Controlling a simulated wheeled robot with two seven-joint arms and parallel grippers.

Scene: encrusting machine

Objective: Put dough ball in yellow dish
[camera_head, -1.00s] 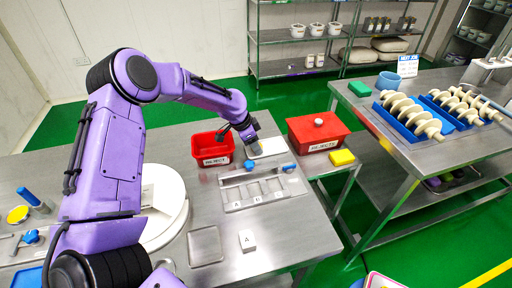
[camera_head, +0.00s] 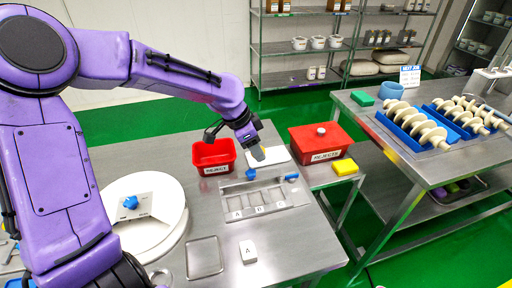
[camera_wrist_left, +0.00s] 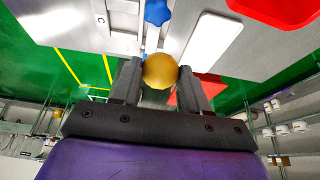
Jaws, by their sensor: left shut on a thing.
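My left gripper (camera_head: 258,157) hangs over the far part of the steel table, beside the white board. In the left wrist view, its two fingers (camera_wrist_left: 160,85) are shut on a golden-yellow dough ball (camera_wrist_left: 161,70), which sits between the fingertips. In the head view only a small yellow bit of the ball (camera_head: 262,149) shows at the fingers. I cannot make out the yellow dish with certainty; my left arm covers the table's left side. My right gripper is not in view.
A red bin (camera_head: 214,170) stands left of the gripper and a lidded red box (camera_head: 321,157) right. The white board (camera_head: 277,156) lies beneath.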

